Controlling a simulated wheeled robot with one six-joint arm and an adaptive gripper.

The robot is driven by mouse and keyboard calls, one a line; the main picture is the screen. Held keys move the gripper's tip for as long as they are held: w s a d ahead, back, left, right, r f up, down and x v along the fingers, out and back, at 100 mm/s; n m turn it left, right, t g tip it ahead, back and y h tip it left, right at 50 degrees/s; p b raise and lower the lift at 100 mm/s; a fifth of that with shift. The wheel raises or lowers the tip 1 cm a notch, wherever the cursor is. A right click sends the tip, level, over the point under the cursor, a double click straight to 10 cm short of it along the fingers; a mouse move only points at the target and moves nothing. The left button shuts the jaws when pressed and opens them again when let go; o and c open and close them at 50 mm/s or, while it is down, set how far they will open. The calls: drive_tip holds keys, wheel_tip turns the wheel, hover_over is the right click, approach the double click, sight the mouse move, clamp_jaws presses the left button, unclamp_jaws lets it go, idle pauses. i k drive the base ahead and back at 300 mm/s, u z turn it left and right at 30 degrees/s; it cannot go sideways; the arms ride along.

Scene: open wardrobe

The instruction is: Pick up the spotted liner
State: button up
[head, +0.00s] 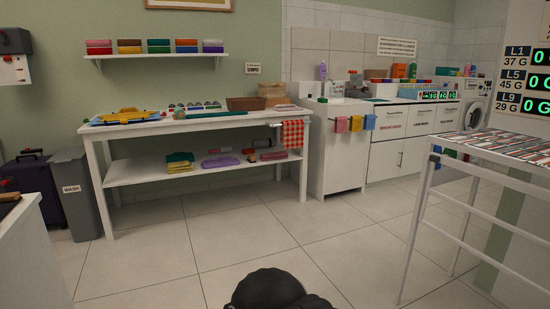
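I cannot make out a spotted liner for certain. Small coloured items, some round, lie along the top of the long white table (167,125), too small to tell apart. Folded yellow and green cloths (180,162) and a purple folded cloth (221,161) lie on its lower shelf. A red-and-white checked cloth (292,133) hangs at its right end. My gripper is not in view; a black rounded part, probably of my arm, shows at the bottom middle.
A grey bin (80,200) and a dark suitcase (33,190) stand left of the table. A white-framed stand (412,225) with a multicoloured striped top is at right. White counters (335,160) line the back right. The tiled floor (240,235) between is clear.

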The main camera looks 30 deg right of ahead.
sight(288, 107)
drive_tip(key=z, duration=1.55)
drive_tip(key=i, duration=5.05)
drive_tip(key=z, duration=1.05)
drive_tip(key=i, duration=0.5)
drive_tip(key=u, duration=2.25)
